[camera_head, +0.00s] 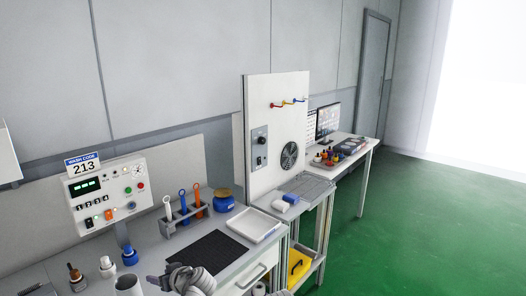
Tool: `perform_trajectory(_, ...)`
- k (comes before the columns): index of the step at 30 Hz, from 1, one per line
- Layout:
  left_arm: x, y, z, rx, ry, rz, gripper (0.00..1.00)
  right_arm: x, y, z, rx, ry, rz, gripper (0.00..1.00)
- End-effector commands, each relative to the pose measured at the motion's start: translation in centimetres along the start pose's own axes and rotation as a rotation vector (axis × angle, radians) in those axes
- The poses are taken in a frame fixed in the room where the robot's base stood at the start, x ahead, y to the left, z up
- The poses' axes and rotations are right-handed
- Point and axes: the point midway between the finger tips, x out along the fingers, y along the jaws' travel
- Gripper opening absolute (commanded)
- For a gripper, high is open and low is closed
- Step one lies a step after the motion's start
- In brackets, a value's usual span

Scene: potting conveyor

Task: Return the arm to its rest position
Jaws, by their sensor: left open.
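My left gripper (157,281) shows at the bottom edge of the head view, with a grey arm link beside it. It is over the front of the workbench (235,262), near the front edge of a black mat (206,257). It is open and I see nothing between its fingers. Most of the arm is cut off by the frame. My right gripper is out of view.
A control box (108,196) marked 213 stands at the left. Small bottles (129,255), a tool rack (186,219), a blue jar (223,201) and a white tray (251,226) are on the bench. A cart (308,190) stands to the right; green floor (430,225) is clear beyond.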

Motion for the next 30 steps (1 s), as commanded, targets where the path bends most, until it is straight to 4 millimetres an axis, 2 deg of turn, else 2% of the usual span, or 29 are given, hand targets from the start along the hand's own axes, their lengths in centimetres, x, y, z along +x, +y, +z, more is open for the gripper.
perform_trajectory(5,-4.2,2.4,6.3,0.203,-0.237,0.082,0.6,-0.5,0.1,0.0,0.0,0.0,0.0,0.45)
perform_trajectory(9,-9.8,4.6,13.0,0.461,-0.478,0.237,0.6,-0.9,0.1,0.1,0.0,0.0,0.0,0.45)
perform_trajectory(12,-14.2,5.5,17.0,0.643,-0.621,0.372,0.6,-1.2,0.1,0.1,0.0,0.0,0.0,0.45)
perform_trajectory(15,-17.8,5.9,19.7,0.789,-0.718,0.496,0.6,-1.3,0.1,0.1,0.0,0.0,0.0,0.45)
perform_trajectory(18,-20.2,6.0,21.4,0.886,-0.778,0.589,0.6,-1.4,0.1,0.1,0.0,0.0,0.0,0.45)
perform_trajectory(21,-21.6,6.0,22.2,0.939,-0.807,0.642,0.6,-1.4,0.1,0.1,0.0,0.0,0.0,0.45)
perform_trajectory(30,-22.0,6.0,22.5,0.958,-0.818,0.659,0.6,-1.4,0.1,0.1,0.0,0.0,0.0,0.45)
